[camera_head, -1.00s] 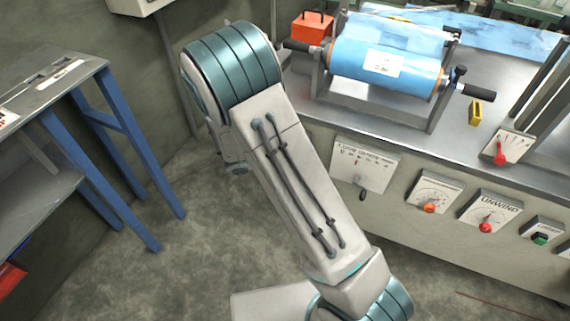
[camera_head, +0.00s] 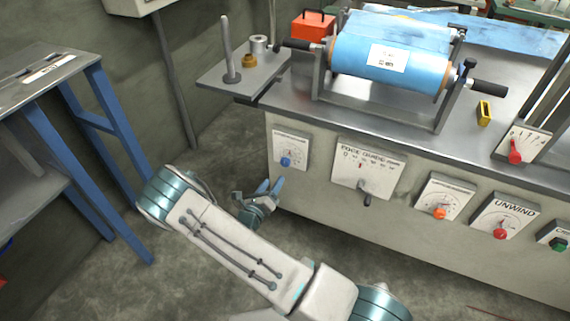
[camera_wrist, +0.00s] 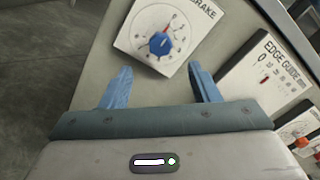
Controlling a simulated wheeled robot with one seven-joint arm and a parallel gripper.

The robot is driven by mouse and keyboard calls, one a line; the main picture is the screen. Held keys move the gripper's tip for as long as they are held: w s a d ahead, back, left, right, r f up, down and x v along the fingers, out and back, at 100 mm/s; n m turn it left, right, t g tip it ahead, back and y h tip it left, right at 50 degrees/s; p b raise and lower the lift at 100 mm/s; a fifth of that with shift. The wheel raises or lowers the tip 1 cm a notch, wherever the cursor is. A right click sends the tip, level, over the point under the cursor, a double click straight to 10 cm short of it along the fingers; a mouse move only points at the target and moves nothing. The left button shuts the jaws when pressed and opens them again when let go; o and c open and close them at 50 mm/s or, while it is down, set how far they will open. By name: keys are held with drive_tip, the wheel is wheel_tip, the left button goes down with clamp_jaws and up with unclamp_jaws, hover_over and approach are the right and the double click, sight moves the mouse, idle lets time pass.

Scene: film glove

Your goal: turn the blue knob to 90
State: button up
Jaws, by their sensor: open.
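The blue knob (camera_head: 285,162) sits on a white dial plate (camera_head: 291,149) at the left end of the machine's front panel. In the wrist view the knob (camera_wrist: 160,43) is ahead of my gripper, above and between the fingertips, with a gap. Its dial plate (camera_wrist: 131,37) reads partly "BRAKE", and a red pointer is near the top of the scale. In the head view my gripper (camera_head: 269,186) is just below and left of the knob.
The edge guide plate (camera_head: 368,172) with a dark lever is right of the knob. An orange knob (camera_head: 440,213) and a red knob (camera_head: 500,234) follow farther right. A side shelf (camera_head: 240,80) juts out above left. A blue-legged table (camera_head: 115,140) stands left; floor between is clear.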

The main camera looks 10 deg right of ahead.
sight(284, 164)
drive_tip(key=b+x, duration=0.1)
drive_tip(key=x, duration=1)
drive_tip(key=c, duration=1)
